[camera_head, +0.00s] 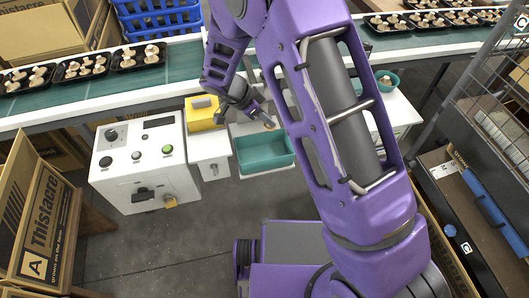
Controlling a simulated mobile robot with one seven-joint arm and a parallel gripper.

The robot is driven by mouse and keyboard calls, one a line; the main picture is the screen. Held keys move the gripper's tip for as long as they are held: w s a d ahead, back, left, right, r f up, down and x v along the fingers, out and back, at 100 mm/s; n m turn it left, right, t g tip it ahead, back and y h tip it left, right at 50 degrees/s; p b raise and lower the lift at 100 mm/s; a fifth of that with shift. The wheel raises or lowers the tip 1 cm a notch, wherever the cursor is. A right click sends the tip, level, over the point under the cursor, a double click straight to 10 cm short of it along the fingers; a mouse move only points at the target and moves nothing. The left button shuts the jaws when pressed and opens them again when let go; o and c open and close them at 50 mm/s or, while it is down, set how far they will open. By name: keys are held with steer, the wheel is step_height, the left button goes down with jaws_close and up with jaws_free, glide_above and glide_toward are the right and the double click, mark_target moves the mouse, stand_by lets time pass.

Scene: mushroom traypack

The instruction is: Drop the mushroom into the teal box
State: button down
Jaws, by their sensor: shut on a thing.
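The teal box (265,166) is an open, empty-looking bin on a white stand, in the middle of the view. My gripper (268,122) is above its far edge, reaching down from my purple arm. It is shut on a small mushroom (270,126), of which only a small pale and orange-brown patch shows at the fingertips. The mushroom appears to be over or just behind the box's back rim; the exact height is hard to tell.
A yellow container (203,113) stands left of my gripper, by a white control box (143,164). Behind runs a green conveyor (182,62) with black mushroom trays (137,66). A teal bowl (387,82) is at the right. Cardboard boxes (42,222) stand at left.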

mark_target(267, 126)
steer(key=shift+f+b, duration=0.35)
steer(key=shift+f, duration=1.3)
steer(key=c, duration=0.7)
jaws_free()
steer(key=shift+r, duration=0.1)
steer(key=p+v, duration=0.1)
steer(key=v, duration=1.6)
steer(key=shift+a+r, duration=0.1)
steer(key=shift+a, duration=0.05)
